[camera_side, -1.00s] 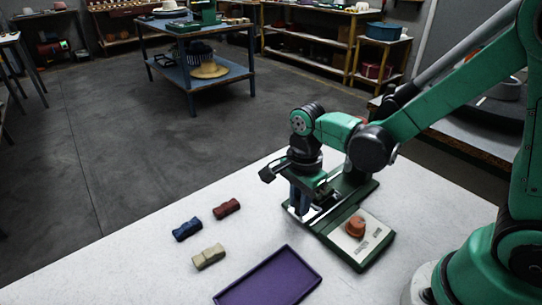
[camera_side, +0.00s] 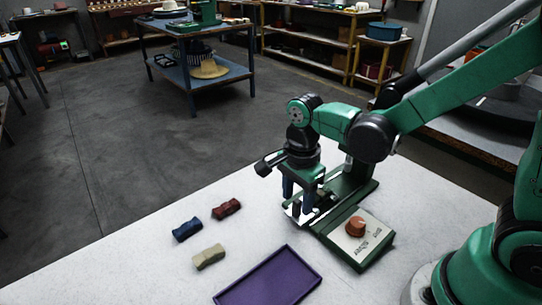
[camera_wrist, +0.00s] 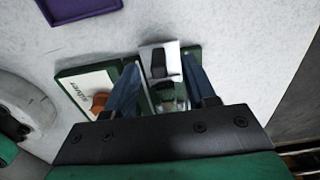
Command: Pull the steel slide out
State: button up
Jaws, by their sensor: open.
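The steel slide (camera_wrist: 158,49) is a bright metal plate with a dark raised block (camera_wrist: 162,67) on it, at the far end of the green press in the wrist view. In the side view the slide's shiny edge (camera_side: 291,212) shows at the press's left end, partly hidden by my fingers. My gripper (camera_side: 297,208) points down over this end, its two blue fingers apart. In the wrist view my open gripper (camera_wrist: 164,62) has one finger on each side of the slide and block. I cannot tell whether either finger touches them.
The press's green base carries a pale label panel (camera_side: 353,238) with an orange knob (camera_side: 355,226). A purple tray (camera_side: 268,278) lies in front. Blue (camera_side: 187,229), red (camera_side: 227,208) and beige (camera_side: 209,256) blocks lie to the left. The white tabletop between them is clear.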

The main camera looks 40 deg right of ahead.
aim_at(317, 210)
jog(key=shift+r, duration=2)
jog(key=shift+s+d+r+n, duration=0.1)
jog(key=shift+d+r+n, duration=0.15)
jog(key=shift+n, duration=0.15)
jog(key=s+d+r+n+t, duration=0.1)
jog(key=d+r+n+t, duration=0.1)
jog(key=n, duration=0.6)
jog(key=s+d+r+n+t, duration=0.1)
jog(key=d+r+n+t, duration=0.1)
jog(key=n+t, duration=0.3)
jog(key=n, duration=0.4)
jog(key=shift+r, duration=0.2)
